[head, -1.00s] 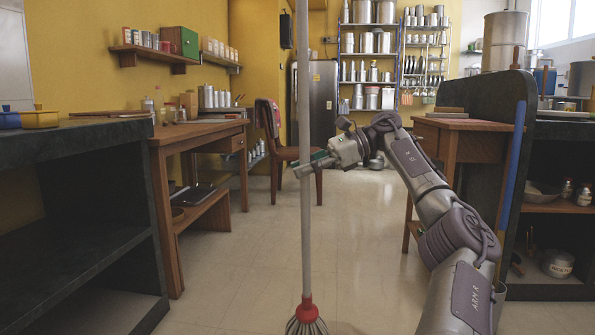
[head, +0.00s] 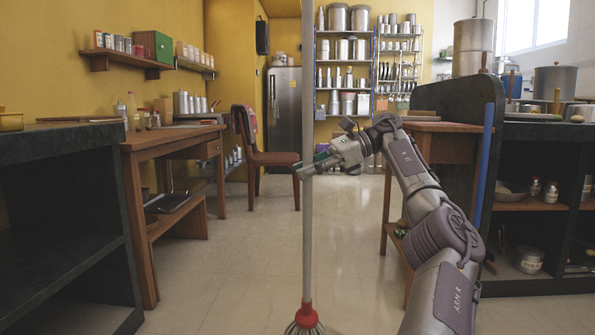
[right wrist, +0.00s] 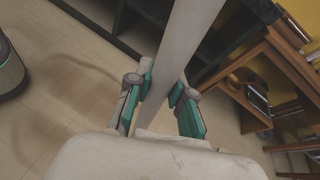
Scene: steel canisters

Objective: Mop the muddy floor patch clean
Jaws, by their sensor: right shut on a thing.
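The mop is upright in the head view, with a long grey handle (head: 308,120), a red collar (head: 306,312) and a grey stringy head (head: 304,328) cut off by the bottom edge. My right gripper (head: 308,168) is shut on the handle at about mid-picture height. In the right wrist view the handle (right wrist: 182,50) runs between the teal fingers of the gripper (right wrist: 163,100). My left gripper is not in view.
Pale tiled floor (head: 258,250) is open ahead. A dark counter (head: 60,200) and wooden table (head: 150,150) stand left, a red-brown chair (head: 262,150) beyond. A dark partition (head: 465,110) and shelves stand right. A fridge (head: 284,105) and canister racks are at the back.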

